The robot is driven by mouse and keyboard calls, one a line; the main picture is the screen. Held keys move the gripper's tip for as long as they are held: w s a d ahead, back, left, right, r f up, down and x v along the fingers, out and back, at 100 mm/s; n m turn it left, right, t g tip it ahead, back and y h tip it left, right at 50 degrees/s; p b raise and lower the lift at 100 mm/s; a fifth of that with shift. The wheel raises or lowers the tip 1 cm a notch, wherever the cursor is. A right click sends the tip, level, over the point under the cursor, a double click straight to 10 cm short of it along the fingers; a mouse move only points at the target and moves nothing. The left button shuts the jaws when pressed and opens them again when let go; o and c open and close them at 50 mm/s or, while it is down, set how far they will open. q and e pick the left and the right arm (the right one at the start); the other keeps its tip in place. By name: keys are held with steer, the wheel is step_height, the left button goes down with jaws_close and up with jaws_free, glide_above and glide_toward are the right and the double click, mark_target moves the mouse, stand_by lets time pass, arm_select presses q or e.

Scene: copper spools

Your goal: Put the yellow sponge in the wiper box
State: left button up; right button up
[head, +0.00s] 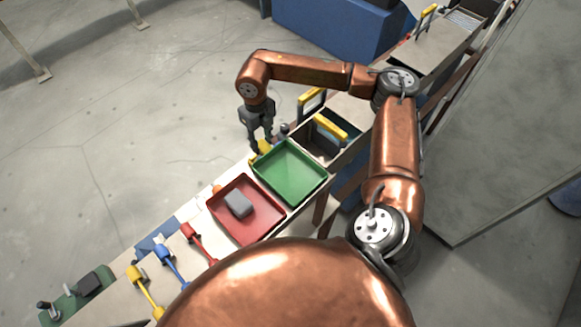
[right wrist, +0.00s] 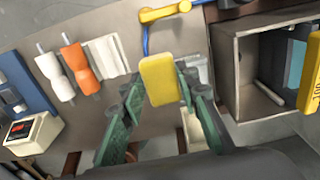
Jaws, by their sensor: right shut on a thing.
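My right gripper (head: 258,140) points down beside the upper left corner of the green tray, shut on the yellow sponge (head: 264,147). In the right wrist view the yellow sponge (right wrist: 160,80) sits between the green fingertips of the right gripper (right wrist: 158,95). How high it is above the bench is hard to tell. An open grey box with a yellow bar (head: 330,126) stands just beyond the green tray; it also shows at the right of the right wrist view as an open box (right wrist: 224,75). I cannot tell for sure whether this is the wiper box. My left gripper is out of view.
The green tray (head: 290,172) looks empty. The red tray (head: 245,228) beside it holds a grey block (head: 238,204). Red, blue and yellow handled tools lie along the bench's lower left. White (right wrist: 55,76) and orange (right wrist: 79,68) spools show in the right wrist view.

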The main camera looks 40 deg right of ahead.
steer(key=s+d+f, duration=0.2)
steer(key=s+d+f+p, duration=0.1)
steer(key=s+f, duration=0.1)
steer(key=f, duration=0.1)
steer(key=s+d+f+p, duration=0.1)
steer(key=s+d+f, duration=0.1)
steer(key=s, duration=0.1)
steer(key=shift+s+d+f, duration=0.1)
steer(key=shift+d+f, duration=0.05)
steer(key=shift+d, duration=0.15)
steer(key=f, duration=0.3)
steer(key=shift+s+f, duration=0.1)
steer(key=shift+s, duration=0.15)
steer(key=shift+d+f, duration=0.15)
steer(key=shift+f, duration=0.1)
steer(key=shift+f, duration=0.2)
steer(key=o, duration=1)
steer(key=shift+r, duration=0.1)
